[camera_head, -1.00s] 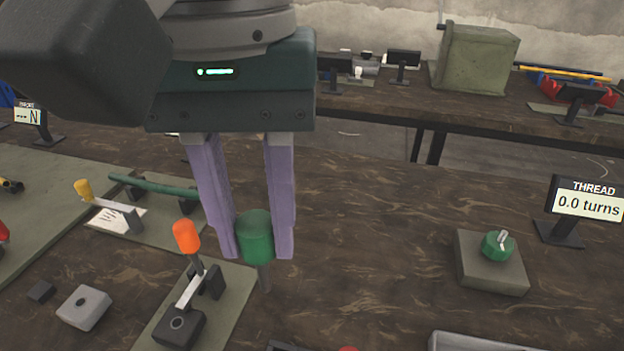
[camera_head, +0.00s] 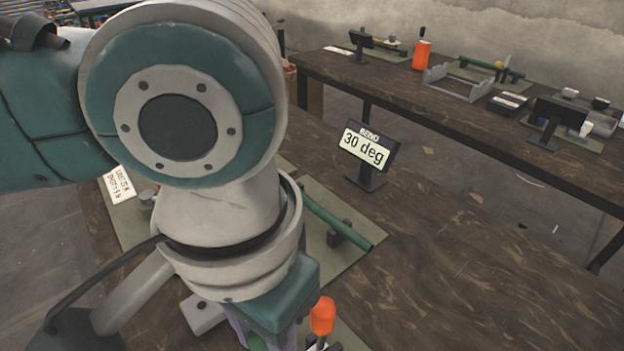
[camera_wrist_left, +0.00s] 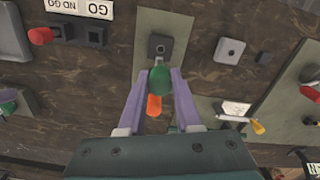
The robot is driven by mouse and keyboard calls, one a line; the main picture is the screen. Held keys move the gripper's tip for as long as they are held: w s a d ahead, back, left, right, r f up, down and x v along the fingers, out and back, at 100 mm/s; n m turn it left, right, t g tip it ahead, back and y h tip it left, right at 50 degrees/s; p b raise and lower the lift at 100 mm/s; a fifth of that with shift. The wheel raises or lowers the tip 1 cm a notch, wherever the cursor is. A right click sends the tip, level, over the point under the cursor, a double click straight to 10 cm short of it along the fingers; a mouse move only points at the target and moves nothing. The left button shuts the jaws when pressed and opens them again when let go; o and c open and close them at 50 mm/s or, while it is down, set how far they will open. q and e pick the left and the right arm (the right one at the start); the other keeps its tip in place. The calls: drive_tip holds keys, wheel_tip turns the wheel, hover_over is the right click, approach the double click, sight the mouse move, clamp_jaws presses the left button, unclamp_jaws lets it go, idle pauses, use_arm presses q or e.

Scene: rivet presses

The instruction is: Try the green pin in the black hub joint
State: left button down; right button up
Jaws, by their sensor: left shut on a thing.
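The green pin (camera_wrist_left: 160,79) is between the purple fingers of my left gripper (camera_wrist_left: 158,84), which is shut on it, in the left wrist view. In the head view a bit of the pin's green head (camera_head: 257,342) shows at the bottom edge, under my left gripper (camera_head: 250,338). A black block with a round hole (camera_wrist_left: 161,45), which looks like the black hub, sits on a green mat just beyond the pin in the left wrist view. My right gripper is out of view.
An orange-handled lever (camera_head: 322,315) stands close beside my left gripper. A grey block with a hole (camera_wrist_left: 230,50) lies nearby. A GO / NO GO gauge (camera_wrist_left: 90,35) lies to the left in the wrist view. A display (camera_head: 364,150) reads 30 deg. Bare tabletop lies right.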

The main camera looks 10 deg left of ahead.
use_arm(q)
drive_tip(key=shift+a+f, duration=0.15)
drive_tip(key=shift+s, duration=0.1)
drive_tip(key=shift+p, duration=0.75)
wheel_tip(320, 180, down, 2)
drive_tip(key=shift+f+b, duration=0.15)
drive_tip(key=shift+b, duration=0.65)
drive_tip(key=shift+f+b, duration=0.7)
drive_tip(key=shift+f, duration=0.75)
drive_tip(key=shift+p, duration=0.5)
